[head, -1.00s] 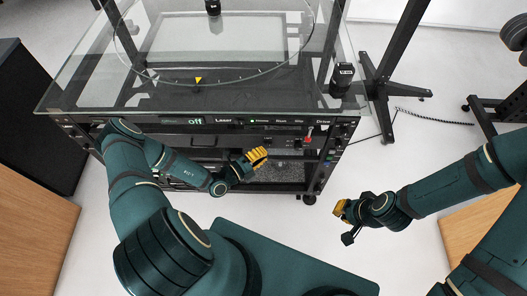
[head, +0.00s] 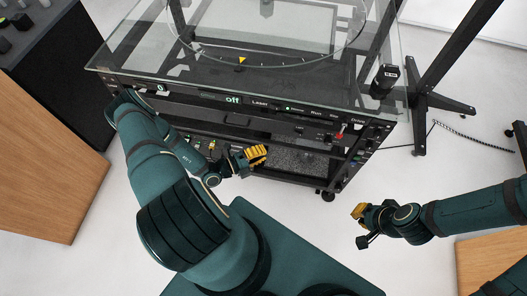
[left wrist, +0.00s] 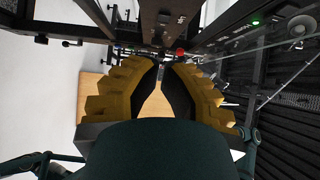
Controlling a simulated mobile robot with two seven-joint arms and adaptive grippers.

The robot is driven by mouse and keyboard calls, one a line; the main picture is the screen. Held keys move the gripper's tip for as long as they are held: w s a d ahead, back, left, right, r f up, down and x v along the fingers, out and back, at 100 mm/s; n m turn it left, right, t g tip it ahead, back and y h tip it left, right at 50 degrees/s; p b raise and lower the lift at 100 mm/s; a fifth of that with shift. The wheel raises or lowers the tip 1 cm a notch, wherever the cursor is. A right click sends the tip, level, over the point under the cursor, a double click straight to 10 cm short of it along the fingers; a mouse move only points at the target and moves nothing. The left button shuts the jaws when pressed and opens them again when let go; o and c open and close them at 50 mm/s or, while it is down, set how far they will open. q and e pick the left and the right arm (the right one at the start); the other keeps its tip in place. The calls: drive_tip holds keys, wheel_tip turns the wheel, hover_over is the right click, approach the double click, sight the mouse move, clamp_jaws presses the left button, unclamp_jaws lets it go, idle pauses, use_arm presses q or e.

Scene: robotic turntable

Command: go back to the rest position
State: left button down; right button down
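My left gripper (head: 257,155) is in front of the turntable cabinet's open lower bays, below its front panel. It appears empty. In the left wrist view its yellow fingers (left wrist: 161,67) come nearly together at the tips, with a narrow gap and nothing held between them. My right gripper (head: 358,211) is out over the floor, to the right of the cabinet and apart from it. It holds nothing that I can see, and its fingers are too small to judge.
The turntable cabinet (head: 115,72) has a glass top, an "off" display (head: 233,99) and a red-tipped switch (head: 340,133). A wood-sided cabinet (head: 45,165) is at left.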

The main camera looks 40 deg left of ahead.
use_arm(q)
drive_tip(key=s+d+r+m+g, duration=0.2)
drive_tip(key=s+d+m+g, duration=0.3)
drive_tip(key=d+m+g, duration=0.65)
drive_tip(key=s+d+r+m+g, duration=0.1)
drive_tip(key=s+d+m+g, duration=0.5)
drive_tip(key=m, duration=1.1)
drive_tip(key=w+r+m+t+y, duration=0.3)
drive_tip(key=w+r+m+y, duration=0.2)
drive_tip(key=m, duration=1.3)
drive_tip(key=shift+w+r, duration=0.65)
drive_tip(key=shift+r, duration=0.1)
drive_tip(key=shift+t, duration=0.25)
